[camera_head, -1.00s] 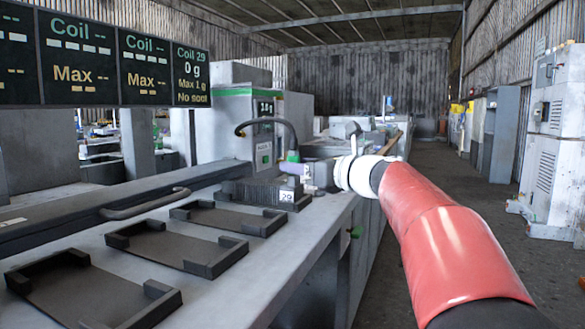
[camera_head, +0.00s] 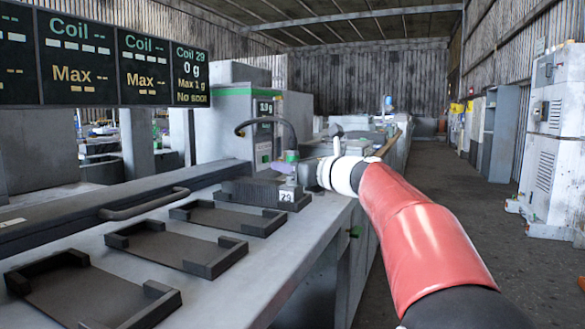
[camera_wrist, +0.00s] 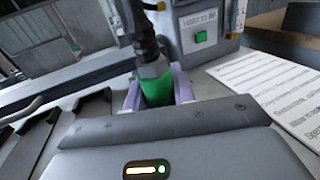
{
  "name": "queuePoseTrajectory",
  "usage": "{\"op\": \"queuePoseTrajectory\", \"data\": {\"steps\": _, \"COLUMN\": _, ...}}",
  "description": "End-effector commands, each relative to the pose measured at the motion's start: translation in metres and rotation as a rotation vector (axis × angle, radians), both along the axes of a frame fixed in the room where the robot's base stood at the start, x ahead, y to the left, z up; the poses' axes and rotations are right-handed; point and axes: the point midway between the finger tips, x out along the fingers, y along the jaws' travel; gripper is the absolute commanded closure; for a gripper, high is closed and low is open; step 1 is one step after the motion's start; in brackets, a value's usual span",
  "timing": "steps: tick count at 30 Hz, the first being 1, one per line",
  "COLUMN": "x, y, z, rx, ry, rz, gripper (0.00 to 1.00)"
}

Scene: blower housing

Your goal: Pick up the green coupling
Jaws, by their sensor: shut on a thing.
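The green coupling (camera_wrist: 156,88) hangs at the end of a black hose (camera_wrist: 140,35) in the wrist view. My gripper (camera_wrist: 157,97) has pale purple fingers on both sides of the coupling and is shut on it. The coupling's lower end is hidden behind the wrist housing. In the head view the coupling (camera_head: 291,156) is a small green spot beside my gripper (camera_head: 283,170), under the hose's arc.
A grey machine with a green stripe and a display (camera_head: 232,128) stands behind. Several dark empty trays (camera_head: 176,250) line the bench front. A printed sheet (camera_wrist: 268,90) lies at right in the wrist view.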

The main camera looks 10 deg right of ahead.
Motion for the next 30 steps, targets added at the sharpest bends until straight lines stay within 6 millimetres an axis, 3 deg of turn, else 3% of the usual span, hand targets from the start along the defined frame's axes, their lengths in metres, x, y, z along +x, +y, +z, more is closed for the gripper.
{"op": "queuePoseTrajectory", "data": {"steps": 5, "x": 0.000, "y": 0.000, "z": 0.002, "rx": 0.000, "ry": -0.001, "rz": 0.000, "gripper": 1.00}}
{"op": "queuePoseTrajectory", "data": {"steps": 11, "x": 0.000, "y": 0.000, "z": 0.018, "rx": 0.000, "ry": -0.003, "rz": 0.000, "gripper": 1.00}}
{"op": "queuePoseTrajectory", "data": {"steps": 17, "x": 0.000, "y": 0.000, "z": 0.064, "rx": -0.002, "ry": -0.005, "rz": -0.001, "gripper": 1.00}}
{"op": "queuePoseTrajectory", "data": {"steps": 27, "x": 0.000, "y": 0.000, "z": 0.169, "rx": -0.001, "ry": -0.004, "rz": -0.001, "gripper": 1.00}}
{"op": "queuePoseTrajectory", "data": {"steps": 30, "x": 0.001, "y": -0.001, "z": 0.180, "rx": -0.001, "ry": -0.002, "rz": 0.000, "gripper": 1.00}}
